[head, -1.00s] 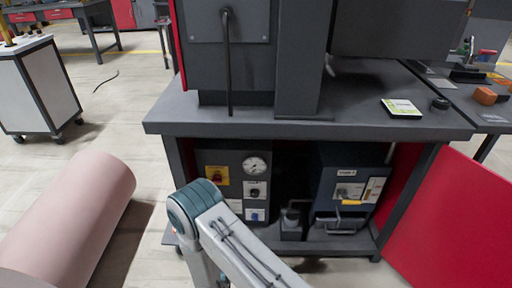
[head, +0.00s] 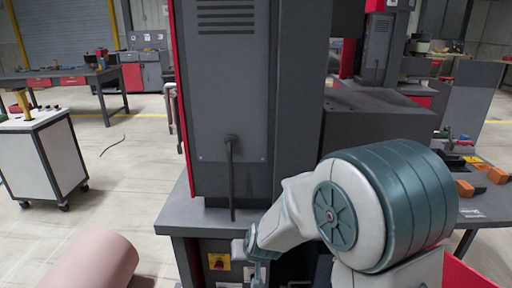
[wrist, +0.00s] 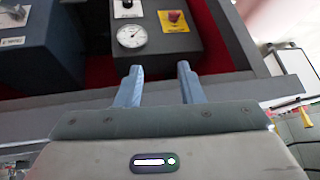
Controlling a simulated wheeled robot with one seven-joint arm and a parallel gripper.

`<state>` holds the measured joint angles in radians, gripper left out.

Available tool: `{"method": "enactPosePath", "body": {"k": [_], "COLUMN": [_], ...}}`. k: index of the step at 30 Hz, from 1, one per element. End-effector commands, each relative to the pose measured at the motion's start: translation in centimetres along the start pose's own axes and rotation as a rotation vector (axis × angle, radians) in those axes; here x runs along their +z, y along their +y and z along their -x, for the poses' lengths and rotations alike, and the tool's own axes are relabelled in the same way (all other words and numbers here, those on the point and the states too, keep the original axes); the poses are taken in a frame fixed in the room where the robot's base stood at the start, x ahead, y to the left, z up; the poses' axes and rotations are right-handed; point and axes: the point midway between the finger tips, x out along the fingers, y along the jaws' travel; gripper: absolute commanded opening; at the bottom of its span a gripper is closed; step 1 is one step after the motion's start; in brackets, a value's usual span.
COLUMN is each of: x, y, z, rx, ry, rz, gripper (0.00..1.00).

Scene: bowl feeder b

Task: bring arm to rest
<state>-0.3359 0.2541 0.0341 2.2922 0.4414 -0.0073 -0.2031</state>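My gripper (wrist: 159,84) shows in the wrist view with its two blue-grey fingers apart and nothing between them. In the wrist view it is near the edge of the grey bench (wrist: 270,88), with a gauge panel (wrist: 185,50) beyond the fingertips. In the head view my arm is raised and folded in front of the bench (head: 185,220). The end of the arm points down at the bench's front, and the fingers are hard to make out there.
A dark machine column (head: 232,100) stands on the bench. A pink cylinder (head: 85,262) lies on the floor at lower left. A white cart (head: 35,160) stands further left. An orange block (head: 498,175) is on the right. The floor between cart and bench is open.

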Motion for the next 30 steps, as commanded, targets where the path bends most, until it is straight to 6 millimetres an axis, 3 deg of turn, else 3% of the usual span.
{"method": "enactPosePath", "body": {"k": [1, 8, 15, 18, 24, 30], "x": [-1.2, -1.4, 0.8, 2.2, 4.4, 5.1], "y": [0.6, 3.6, 7.0, 8.2, 9.5, 9.8], "z": [3.5, 14.9, 26.1, 29.9, 34.2, 34.9], "rx": [-0.004, 0.011, 0.087, 0.129, 0.19, 0.204], "ry": [-0.008, -0.106, -0.214, -0.255, -0.312, -0.327], "rz": [-0.007, -0.025, -0.059, -0.079, -0.109, -0.117], "gripper": [0.35, 0.35, 0.35, 0.35, 0.35, 0.35]}}
